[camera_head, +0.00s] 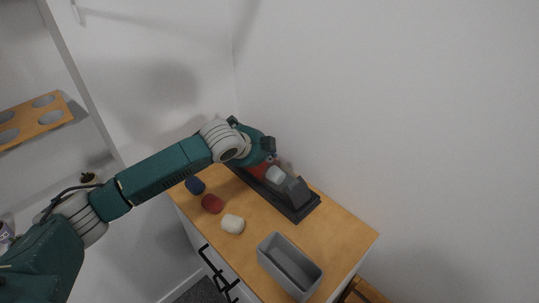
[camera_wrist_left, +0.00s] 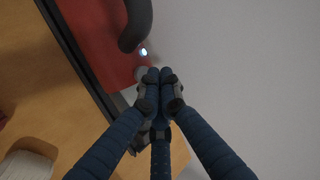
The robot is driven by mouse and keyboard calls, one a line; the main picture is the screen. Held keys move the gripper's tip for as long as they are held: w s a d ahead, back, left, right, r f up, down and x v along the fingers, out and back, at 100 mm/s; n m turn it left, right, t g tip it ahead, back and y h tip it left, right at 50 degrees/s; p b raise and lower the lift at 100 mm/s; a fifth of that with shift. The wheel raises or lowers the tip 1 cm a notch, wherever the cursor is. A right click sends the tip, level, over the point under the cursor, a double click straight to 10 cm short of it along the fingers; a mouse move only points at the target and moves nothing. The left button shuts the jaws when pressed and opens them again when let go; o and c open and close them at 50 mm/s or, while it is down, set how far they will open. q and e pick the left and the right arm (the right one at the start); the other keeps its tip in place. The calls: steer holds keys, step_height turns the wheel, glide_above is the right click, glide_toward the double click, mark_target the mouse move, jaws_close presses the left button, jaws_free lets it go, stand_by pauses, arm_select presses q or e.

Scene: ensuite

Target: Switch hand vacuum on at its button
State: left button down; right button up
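The hand vacuum (camera_head: 292,187) lies on a dark base on the wooden cabinet top, with a red body and grey front part. My left gripper (camera_head: 271,151) is over its rear end and hides part of it. In the left wrist view the red body (camera_wrist_left: 95,38) and a dark curved handle (camera_wrist_left: 138,22) show. A small bright white spot (camera_wrist_left: 143,52) glows on the body. A pale round part, perhaps the button (camera_wrist_left: 140,73), is partly hidden by the fingertips. My left gripper (camera_wrist_left: 160,76) has its fingers together and empty; I cannot tell whether they touch. My right gripper is out of view.
On the cabinet top (camera_head: 341,226) are a blue item (camera_head: 195,186), a red item (camera_head: 212,204), a white item (camera_head: 233,224) and an open grey bin (camera_head: 289,268). White walls stand close behind the vacuum. A wooden holed shelf (camera_head: 32,119) is at left.

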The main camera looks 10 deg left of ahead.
mark_target(270, 164)
arm_select(q)
steer(key=shift+r, duration=0.3)
step_height(270, 164, up, 6)
steer(key=p, duration=0.6)
steer(key=shift+f, duration=0.1)
stand_by(0.4)
